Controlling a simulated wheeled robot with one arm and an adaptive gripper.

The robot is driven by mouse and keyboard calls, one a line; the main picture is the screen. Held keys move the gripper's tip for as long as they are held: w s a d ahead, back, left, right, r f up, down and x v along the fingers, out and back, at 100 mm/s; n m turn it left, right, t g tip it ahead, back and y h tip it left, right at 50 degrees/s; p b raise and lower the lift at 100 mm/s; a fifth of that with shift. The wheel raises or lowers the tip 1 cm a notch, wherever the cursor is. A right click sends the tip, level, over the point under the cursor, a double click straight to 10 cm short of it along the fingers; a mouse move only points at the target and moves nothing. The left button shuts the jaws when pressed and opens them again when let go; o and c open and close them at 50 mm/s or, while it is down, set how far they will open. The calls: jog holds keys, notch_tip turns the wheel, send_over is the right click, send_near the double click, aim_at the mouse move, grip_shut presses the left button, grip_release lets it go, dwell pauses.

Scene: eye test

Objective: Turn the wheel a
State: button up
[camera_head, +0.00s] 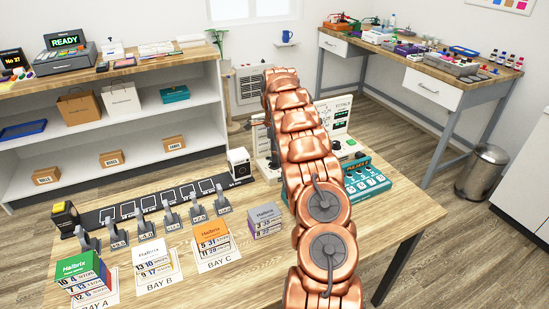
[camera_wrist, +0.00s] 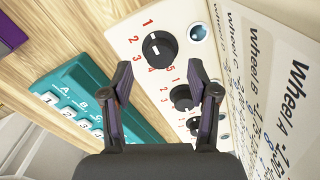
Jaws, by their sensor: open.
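In the wrist view, a cream panel carries a column of black round knobs: a top knob (camera_wrist: 160,48) ringed by red numbers 1 to 5, a middle knob (camera_wrist: 184,98), and a lower knob (camera_wrist: 194,125) partly cut off by my gripper. I cannot tell which knob is wheel A. A printed sheet (camera_wrist: 258,90) at the right lists wheel A, wheel B and wheel C. My gripper (camera_wrist: 162,75) is open, with its fingers spread to either side, in front of the knobs; contact cannot be told. In the head view, my arm hides the gripper and much of the panel (camera_head: 341,115).
A teal keyed box (camera_head: 367,182) stands on the wooden table right of my arm; it also shows in the wrist view (camera_wrist: 72,108). Several levers and card stacks, including a grey one (camera_head: 264,218), fill the table's left. A bin (camera_head: 483,172) stands on the floor.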

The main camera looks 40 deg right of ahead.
jog(key=shift+f+p, duration=0.3)
jog(key=shift+f, duration=1.45)
jog(key=shift+c, duration=0.2)
grip_shut()
